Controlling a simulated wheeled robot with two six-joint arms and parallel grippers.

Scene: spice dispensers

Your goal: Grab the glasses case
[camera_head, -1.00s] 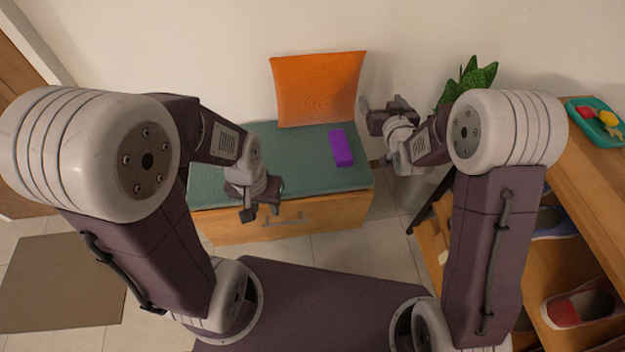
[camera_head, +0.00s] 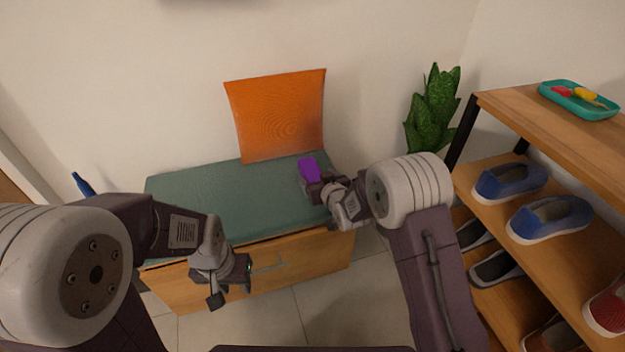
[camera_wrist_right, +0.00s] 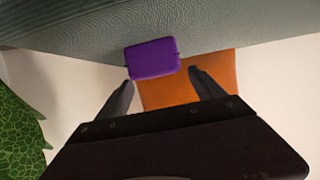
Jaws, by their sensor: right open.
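The glasses case is a purple block (camera_head: 308,168) lying on the green bench cushion, near its right end. My right gripper (camera_head: 314,187) is at the near side of the case and partly hides it in the head view. In the right wrist view the case (camera_wrist_right: 152,58) lies just ahead of the right gripper's two spread fingers (camera_wrist_right: 161,80), which hold nothing. I cannot tell whether a finger touches it. My left gripper (camera_head: 231,291) hangs in front of the bench drawer, away from the case, with its fingers apart and empty.
The bench has a green cushion (camera_head: 220,205) and a wooden drawer front (camera_head: 320,262). An orange pillow (camera_head: 280,115) leans on the wall behind the case. A plant (camera_head: 434,112) and a shoe rack (camera_head: 500,110) stand to the right. A blue bottle (camera_head: 82,184) is at left.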

